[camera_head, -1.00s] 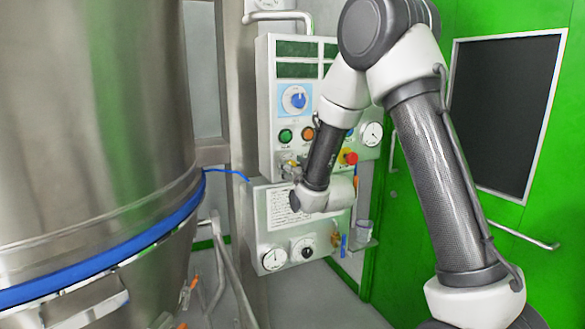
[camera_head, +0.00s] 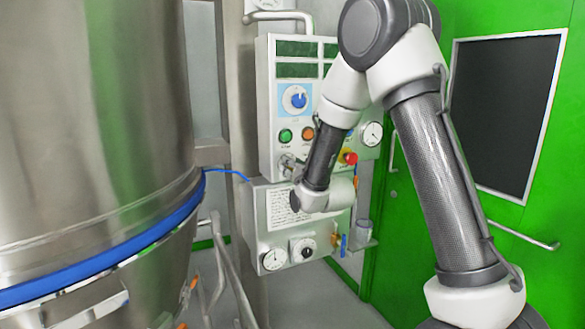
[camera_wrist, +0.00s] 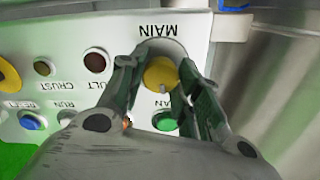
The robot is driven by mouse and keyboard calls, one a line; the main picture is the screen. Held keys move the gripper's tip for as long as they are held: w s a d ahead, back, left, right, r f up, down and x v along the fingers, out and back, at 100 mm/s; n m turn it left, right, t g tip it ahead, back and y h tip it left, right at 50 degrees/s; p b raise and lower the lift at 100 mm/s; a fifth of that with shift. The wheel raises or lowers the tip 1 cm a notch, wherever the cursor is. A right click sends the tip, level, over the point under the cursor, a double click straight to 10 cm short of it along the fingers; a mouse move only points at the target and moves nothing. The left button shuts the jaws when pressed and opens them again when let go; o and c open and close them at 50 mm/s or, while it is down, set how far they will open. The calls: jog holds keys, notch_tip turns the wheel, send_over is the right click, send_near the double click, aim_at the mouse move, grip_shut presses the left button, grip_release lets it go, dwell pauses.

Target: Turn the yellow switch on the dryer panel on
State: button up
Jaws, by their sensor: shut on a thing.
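The dryer panel (camera_head: 265,110) is an upright white box with displays, buttons and knobs. The yellow switch (camera_wrist: 160,73) is a round yellow knob under the inverted label MAIN in the wrist view. My gripper (camera_wrist: 163,85) has one finger on each side of it and is shut on it. In the head view my gripper (camera_head: 287,164) is at the panel's lower left, and it hides the yellow switch there. I cannot tell the switch's exact on or off position.
A green button (camera_head: 285,135), an orange button (camera_head: 307,133), a blue knob (camera_head: 297,99) and a red emergency button (camera_head: 350,158) are close by on the panel. A large steel vessel (camera_head: 100,120) stands left. A green door (camera_head: 420,240) is on the right.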

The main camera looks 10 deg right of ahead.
jog(key=shift+d+m, duration=0.1)
jog(key=shift+m, duration=3.7)
jog(key=shift+f, duration=0.1)
jog(key=o, duration=1)
jog(key=shift+o, duration=0.2)
jog(key=s+d, duration=0.1)
jog(key=s, duration=0.6)
jog(key=shift+s+d, duration=0.2)
jog(key=shift+d, duration=0.05)
